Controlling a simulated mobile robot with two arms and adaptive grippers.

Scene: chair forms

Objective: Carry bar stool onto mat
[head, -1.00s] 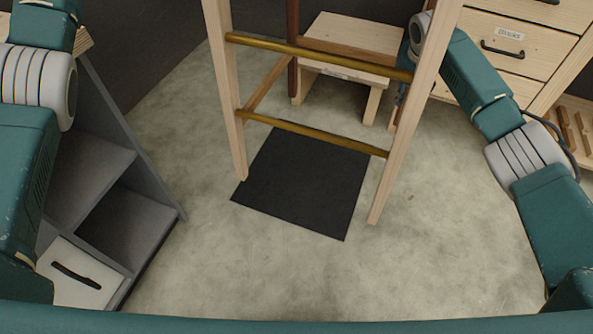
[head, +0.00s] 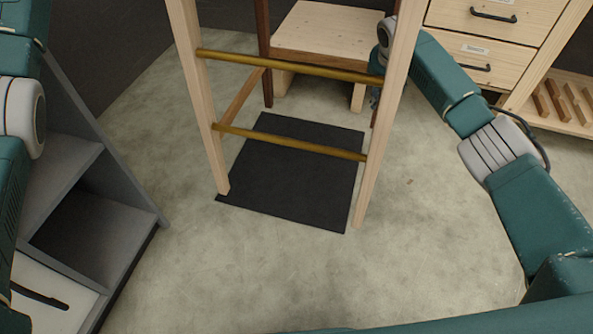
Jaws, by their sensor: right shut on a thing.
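The bar stool (head: 381,110) has pale front legs, dark brown rear legs and two brass-coloured front rungs. Its seat is above the picture. It stands over the black mat (head: 290,180), which lies flat on the floor. In the picture, its left front foot overlaps the mat's near left corner, and its right front foot is just past the mat's right edge. I cannot tell whether the feet touch the ground. My right gripper (head: 375,94) is shut on the bar stool at its right side, with its fingers mostly hidden behind the right front leg. My left gripper is out of view.
A wooden step stool (head: 330,30) stands behind the bar stool. A pale drawer cabinet (head: 470,45) and a slatted rack (head: 565,105) are at the back right. A grey shelf unit (head: 105,205) is at the left. The floor in front and right is clear.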

